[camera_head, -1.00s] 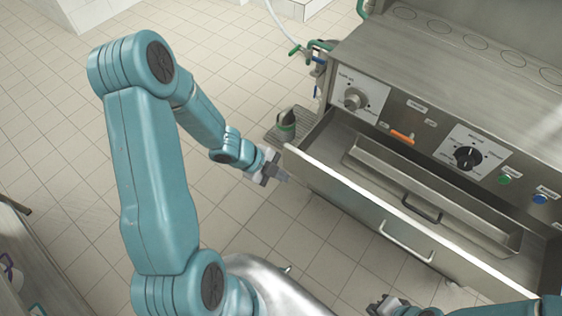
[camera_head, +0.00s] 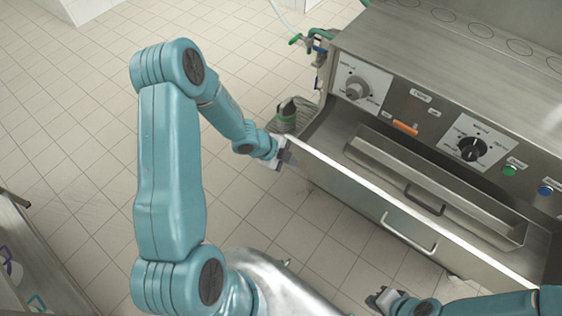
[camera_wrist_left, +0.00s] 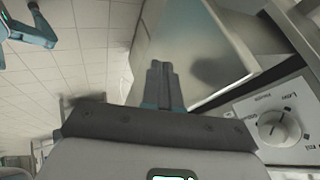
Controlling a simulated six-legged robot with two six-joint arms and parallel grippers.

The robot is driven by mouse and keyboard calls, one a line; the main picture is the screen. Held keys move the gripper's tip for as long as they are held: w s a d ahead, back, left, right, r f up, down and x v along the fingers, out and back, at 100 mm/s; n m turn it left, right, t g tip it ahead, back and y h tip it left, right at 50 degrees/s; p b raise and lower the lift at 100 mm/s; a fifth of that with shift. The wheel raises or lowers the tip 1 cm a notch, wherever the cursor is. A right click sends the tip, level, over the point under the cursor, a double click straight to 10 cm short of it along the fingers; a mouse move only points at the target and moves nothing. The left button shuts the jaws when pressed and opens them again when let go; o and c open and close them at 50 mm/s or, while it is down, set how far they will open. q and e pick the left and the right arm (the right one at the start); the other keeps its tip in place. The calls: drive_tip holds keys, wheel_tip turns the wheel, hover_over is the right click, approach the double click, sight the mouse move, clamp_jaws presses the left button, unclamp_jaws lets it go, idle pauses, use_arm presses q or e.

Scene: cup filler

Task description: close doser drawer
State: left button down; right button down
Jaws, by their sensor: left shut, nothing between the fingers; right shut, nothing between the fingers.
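The doser drawer (camera_head: 350,193) is a steel drawer pulled out of the steel machine, with a bar handle (camera_head: 409,233) on its front. A smaller tray with a dark handle (camera_head: 424,199) sits inside it. My left gripper (camera_head: 290,158) is shut and empty at the left end of the drawer front; whether it touches is unclear. In the left wrist view its shut fingers (camera_wrist_left: 158,82) point toward the drawer (camera_wrist_left: 180,50). My right gripper (camera_head: 376,300) is shut and empty, low in the picture, apart from the drawer front.
The machine's panel has a left knob (camera_head: 354,88), a black dial (camera_head: 471,149), an orange switch (camera_head: 405,128), and green and blue buttons.

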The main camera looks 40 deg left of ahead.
use_arm(q)
drive_tip(key=shift+w+r, duration=0.1)
drive_tip(key=shift+w, duration=0.6)
use_arm(e)
drive_tip(key=shift+s+r, duration=0.1)
drive_tip(key=shift+r, duration=0.35)
use_arm(q)
drive_tip(key=shift+w, duration=0.15)
